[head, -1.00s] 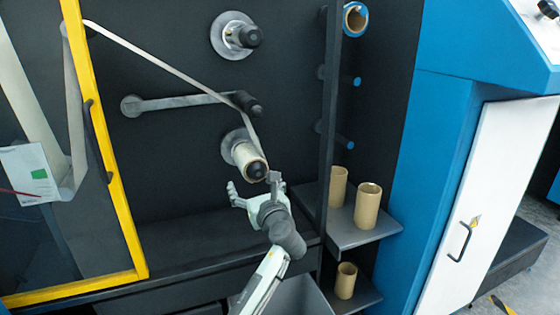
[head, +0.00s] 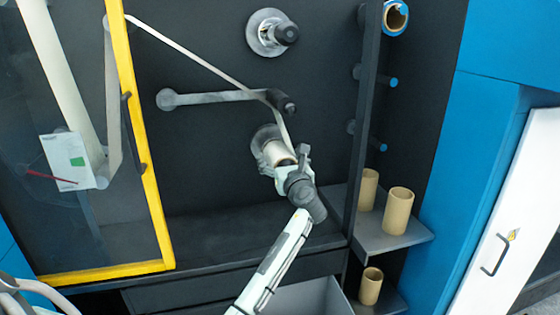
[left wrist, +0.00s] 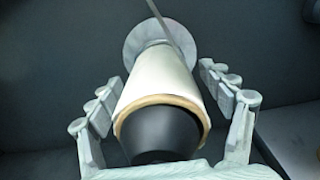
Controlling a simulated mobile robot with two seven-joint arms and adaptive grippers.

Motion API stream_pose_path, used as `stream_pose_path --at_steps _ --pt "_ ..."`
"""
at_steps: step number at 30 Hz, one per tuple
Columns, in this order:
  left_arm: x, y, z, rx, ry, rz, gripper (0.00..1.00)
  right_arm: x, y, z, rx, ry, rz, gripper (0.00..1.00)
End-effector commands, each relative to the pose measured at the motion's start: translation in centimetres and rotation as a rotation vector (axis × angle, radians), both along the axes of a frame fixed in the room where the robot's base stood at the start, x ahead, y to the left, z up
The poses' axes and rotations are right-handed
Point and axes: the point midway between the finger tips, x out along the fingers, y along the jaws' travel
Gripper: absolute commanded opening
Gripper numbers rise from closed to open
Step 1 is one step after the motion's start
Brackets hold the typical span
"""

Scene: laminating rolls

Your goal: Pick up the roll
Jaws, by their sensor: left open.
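The roll (head: 279,151) is a pale cylinder with a tan core edge, on a black-ended spindle in the dark machine wall. It also shows in the left wrist view (left wrist: 155,80), with a thin strip running up from it. My left gripper (head: 283,160) is open at the roll, partly covering it in the head view. In the left wrist view, its fingers (left wrist: 160,90) stand on either side of the roll, with visible gaps on both sides. My right gripper is not in view.
A yellow-framed clear door (head: 143,150) stands at the left. An empty spindle (head: 280,33) is above the roll, and a roller arm (head: 215,97) lies between them. Several tan cores (head: 398,210) stand on shelves at the right. An open grey bin (head: 310,297) is below.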

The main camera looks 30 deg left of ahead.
Motion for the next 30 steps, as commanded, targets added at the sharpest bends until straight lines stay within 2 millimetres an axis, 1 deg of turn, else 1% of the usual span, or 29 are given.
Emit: stream_pose_path --at_steps 4,15,18,27,30 --pt "-0.02 -0.01 -0.02 0.000 0.000 0.000 0.80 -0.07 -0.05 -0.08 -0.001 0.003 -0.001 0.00" --pt "-0.05 -0.03 -0.05 0.000 0.000 0.000 0.34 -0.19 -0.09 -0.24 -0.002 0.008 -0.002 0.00" --pt "-0.04 -0.02 0.02 0.001 -0.001 0.000 0.24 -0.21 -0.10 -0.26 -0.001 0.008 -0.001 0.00" --pt "-0.05 -0.03 0.32 0.002 -0.001 0.000 0.24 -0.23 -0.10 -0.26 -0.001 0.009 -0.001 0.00" --pt "-0.53 -0.62 0.17 0.000 0.000 -0.001 0.24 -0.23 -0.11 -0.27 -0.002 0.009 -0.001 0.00"
